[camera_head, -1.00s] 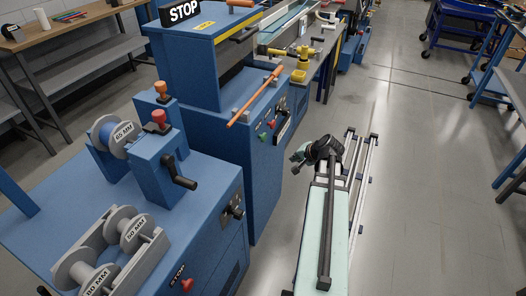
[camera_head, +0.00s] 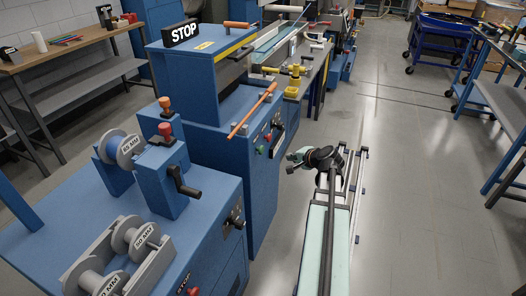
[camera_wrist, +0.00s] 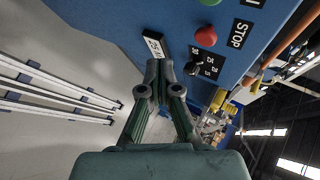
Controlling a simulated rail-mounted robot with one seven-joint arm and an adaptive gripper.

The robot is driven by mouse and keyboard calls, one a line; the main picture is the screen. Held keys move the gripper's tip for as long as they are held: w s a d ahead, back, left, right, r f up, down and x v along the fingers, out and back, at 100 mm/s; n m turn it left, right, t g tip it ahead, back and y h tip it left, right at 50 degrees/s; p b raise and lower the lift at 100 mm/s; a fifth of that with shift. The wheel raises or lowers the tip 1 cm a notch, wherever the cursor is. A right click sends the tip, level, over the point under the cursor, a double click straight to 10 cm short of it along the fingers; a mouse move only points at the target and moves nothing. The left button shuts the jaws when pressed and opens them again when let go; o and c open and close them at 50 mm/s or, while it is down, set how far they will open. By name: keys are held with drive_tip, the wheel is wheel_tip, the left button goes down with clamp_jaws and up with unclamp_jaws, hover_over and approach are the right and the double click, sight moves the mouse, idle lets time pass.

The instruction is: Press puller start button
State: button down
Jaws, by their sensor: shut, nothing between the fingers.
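A blue machine (camera_head: 230,110) with an orange lever stands in the middle of the head view. Its side panel carries a green button (camera_head: 258,149), a red button (camera_head: 268,137) and dark controls. In the wrist view the red button (camera_wrist: 206,36) sits beside a STOP label, a black knob (camera_wrist: 193,68) is below it, and the green button (camera_wrist: 210,3) is cut off at the top edge. My gripper (camera_head: 291,158) is right of this panel, apart from it. In the wrist view my gripper (camera_wrist: 164,68) is shut and empty, its fingertips left of the knob.
A nearer blue machine (camera_head: 130,215) with spools and a crank (camera_head: 183,183) stands at the lower left. The floor (camera_head: 400,200) to the right is open. Blue carts (camera_head: 440,45) stand at the upper right, and a bench (camera_head: 70,65) at the upper left.

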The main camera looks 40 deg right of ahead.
drive_tip(key=w+a+p, duration=0.1)
drive_tip(key=w+a, duration=0.3)
drive_tip(key=w, duration=0.3)
drive_tip(key=shift+a, duration=0.3)
drive_tip(key=shift+w+a, duration=0.1)
idle(1.3)
drive_tip(key=shift+w+a, duration=0.1)
drive_tip(key=shift+w, duration=0.1)
drive_tip(key=shift+w+a+p, duration=0.35)
drive_tip(key=shift+w+a, duration=0.1)
drive_tip(key=shift+w, duration=0.2)
idle(1.2)
drive_tip(key=shift+s+d, duration=0.1)
drive_tip(key=shift+s, duration=0.1)
drive_tip(key=shift+s+d+b, duration=0.3)
drive_tip(key=shift+s+d, duration=0.25)
drive_tip(key=shift+s, duration=0.25)
drive_tip(key=shift+s, duration=0.1)
drive_tip(key=shift+s+d+b, duration=0.3)
drive_tip(key=shift+s+d, duration=0.4)
drive_tip(key=shift+s, duration=0.3)
drive_tip(key=shift+s+d+b, duration=0.25)
drive_tip(key=shift+s+d, duration=0.4)
drive_tip(key=shift+s, duration=0.35)
